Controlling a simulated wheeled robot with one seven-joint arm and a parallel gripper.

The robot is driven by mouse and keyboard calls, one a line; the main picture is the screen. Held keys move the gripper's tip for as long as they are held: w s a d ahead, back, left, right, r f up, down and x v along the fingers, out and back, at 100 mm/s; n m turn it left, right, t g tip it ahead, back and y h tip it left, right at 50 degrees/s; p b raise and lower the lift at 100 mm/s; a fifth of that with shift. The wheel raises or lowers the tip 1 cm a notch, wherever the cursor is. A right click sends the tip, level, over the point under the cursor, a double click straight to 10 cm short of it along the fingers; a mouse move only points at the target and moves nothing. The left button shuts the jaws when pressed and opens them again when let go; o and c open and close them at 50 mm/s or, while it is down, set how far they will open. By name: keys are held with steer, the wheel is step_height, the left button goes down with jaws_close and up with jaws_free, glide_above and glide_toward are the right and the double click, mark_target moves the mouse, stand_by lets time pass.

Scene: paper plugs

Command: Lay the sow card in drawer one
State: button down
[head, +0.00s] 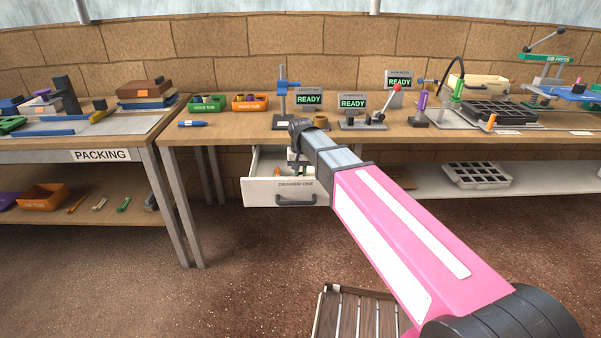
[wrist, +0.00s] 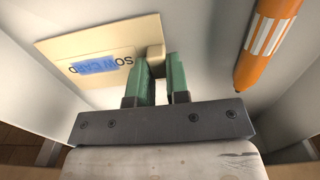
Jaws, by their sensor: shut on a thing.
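The sow card (wrist: 75,45) is a cream card with a blue-marked label, seen in the wrist view. My gripper (wrist: 161,72) has green fingers shut on the small tab at the card's edge. Drawer one (head: 262,187) is pulled open under the bench in the head view, with a white front and a dark handle. My gripper reaches down into the open drawer, and my arm hides part of it. The card is inside the drawer walls in the wrist view; I cannot tell if it touches the floor.
An orange marker-like object (wrist: 268,40) lies in the drawer to the right of my gripper. The bench top (head: 230,137) above holds a blue stand (head: 283,92), ready displays (head: 352,102) and small tubs (head: 250,103). A packing table (head: 85,140) stands at left.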

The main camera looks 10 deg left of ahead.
steer(key=shift+f, duration=0.15)
steer(key=c, duration=1.1)
jaws_free()
step_height(320, 180, up, 12)
